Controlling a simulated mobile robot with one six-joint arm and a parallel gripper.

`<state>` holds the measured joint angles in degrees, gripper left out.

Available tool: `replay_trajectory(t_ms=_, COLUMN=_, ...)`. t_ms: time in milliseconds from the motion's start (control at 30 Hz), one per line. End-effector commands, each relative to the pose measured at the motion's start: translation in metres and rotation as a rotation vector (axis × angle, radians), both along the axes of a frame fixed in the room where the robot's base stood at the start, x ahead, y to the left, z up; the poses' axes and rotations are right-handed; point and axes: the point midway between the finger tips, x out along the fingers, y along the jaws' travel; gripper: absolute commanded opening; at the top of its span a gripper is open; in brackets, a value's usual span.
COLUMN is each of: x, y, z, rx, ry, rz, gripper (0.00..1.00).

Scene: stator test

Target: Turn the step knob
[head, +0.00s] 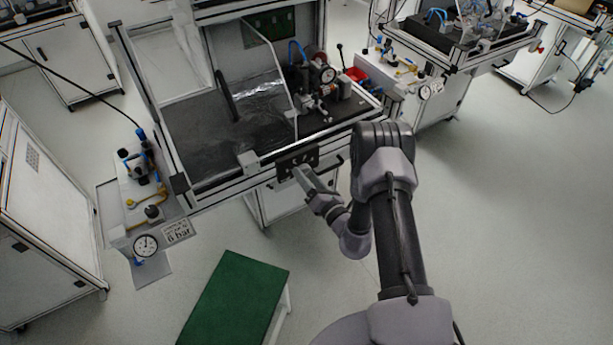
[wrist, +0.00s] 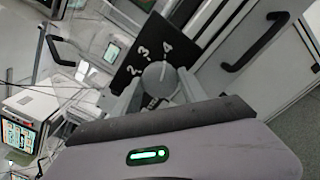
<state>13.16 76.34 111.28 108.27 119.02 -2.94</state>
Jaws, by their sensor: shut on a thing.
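The step knob (wrist: 160,78) is a round grey dial with a pointer line. It sits on a black panel (wrist: 168,37) with white numbers, of which 2, 3 and 4 can be read. In the wrist view the pointer line lies toward the 4. My gripper (wrist: 157,90) has a finger on each side of the knob and is shut on it. In the head view my gripper (head: 298,172) reaches the black panel (head: 290,160) on the front edge of the workbench, and the knob is hidden behind the fingers there.
The workbench (head: 200,185) carries a clear screen and a fixture with a gauge (head: 328,75). A side shelf with a pressure gauge (head: 146,245) stands at left. A green-topped step (head: 235,300) is on the floor in front. Black handles (wrist: 255,42) flank the panel.

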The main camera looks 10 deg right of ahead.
Motion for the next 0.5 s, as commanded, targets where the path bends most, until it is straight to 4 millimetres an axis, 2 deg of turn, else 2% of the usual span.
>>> replay_trajectory(t_ms=267, x=-0.0006, y=0.0003, z=-0.0009, rx=0.001, ry=0.003, rz=0.001, gripper=0.09)
replay_trajectory(t_ms=300, x=-0.0006, y=0.0003, z=-0.0009, rx=0.001, ry=0.003, rz=0.001, gripper=0.56)
replay_trajectory(t_ms=400, x=-0.0005, y=0.0002, z=-0.0007, rx=0.001, ry=0.002, rz=0.000, gripper=0.72)
replay_trajectory(t_ms=500, x=-0.0004, y=0.0002, z=-0.0005, rx=0.001, ry=0.001, rz=0.001, gripper=0.72)
